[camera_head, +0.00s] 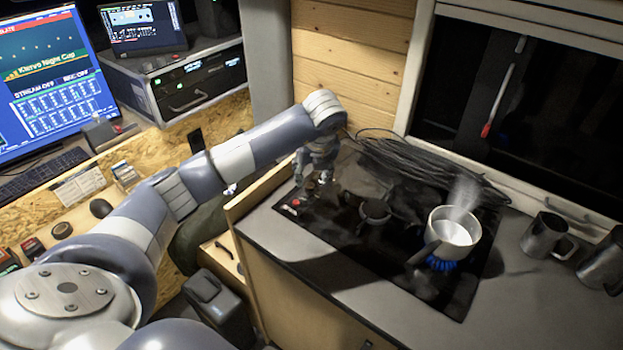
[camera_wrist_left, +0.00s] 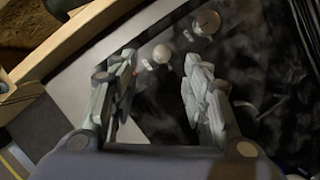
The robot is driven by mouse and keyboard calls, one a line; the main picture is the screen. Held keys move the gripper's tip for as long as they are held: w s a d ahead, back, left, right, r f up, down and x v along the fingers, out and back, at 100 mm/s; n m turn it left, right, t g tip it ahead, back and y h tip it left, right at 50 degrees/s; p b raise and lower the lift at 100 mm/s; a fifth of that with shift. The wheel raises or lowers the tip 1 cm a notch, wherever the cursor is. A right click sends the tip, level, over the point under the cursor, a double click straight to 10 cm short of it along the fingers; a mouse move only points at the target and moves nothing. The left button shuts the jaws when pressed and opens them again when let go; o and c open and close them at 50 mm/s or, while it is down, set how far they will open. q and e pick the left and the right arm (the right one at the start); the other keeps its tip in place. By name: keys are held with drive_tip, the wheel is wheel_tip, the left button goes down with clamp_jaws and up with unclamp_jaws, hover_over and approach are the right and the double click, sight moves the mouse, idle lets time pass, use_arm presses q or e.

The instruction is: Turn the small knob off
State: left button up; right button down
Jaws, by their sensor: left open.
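The black cooktop (camera_head: 345,225) is set into the grey counter. A pot (camera_head: 453,232) sits on its right burner over a blue flame (camera_head: 440,264), with steam rising. My left gripper (camera_head: 318,178) points down over the cooktop's left end, near a small red light (camera_head: 295,203). In the left wrist view my left gripper (camera_wrist_left: 160,62) is open, its two fingers apart. A smaller round pale knob (camera_wrist_left: 162,54) shows between the fingertips, apparently untouched. A larger round knob (camera_wrist_left: 207,22) lies beyond it. The knobs are mostly hidden by the gripper in the head view. My right gripper is not seen.
A bundle of black cables (camera_head: 425,165) lies behind the cooktop. Metal mugs (camera_head: 545,236) stand at the right. A raised wooden edge (camera_head: 262,192) borders the counter's left side. The front counter strip (camera_head: 340,285) is clear.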

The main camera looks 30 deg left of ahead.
sight(310, 185)
use_arm(q)
drive_tip(key=p+x, duration=0.1)
drive_tip(key=x, duration=0.6)
drive_tip(key=shift+w+f+p, duration=0.15)
drive_tip(key=shift+f+p, duration=0.15)
drive_tip(key=shift+p, duration=0.05)
drive_tip(key=shift+c, duration=1.1)
clamp_jaws()
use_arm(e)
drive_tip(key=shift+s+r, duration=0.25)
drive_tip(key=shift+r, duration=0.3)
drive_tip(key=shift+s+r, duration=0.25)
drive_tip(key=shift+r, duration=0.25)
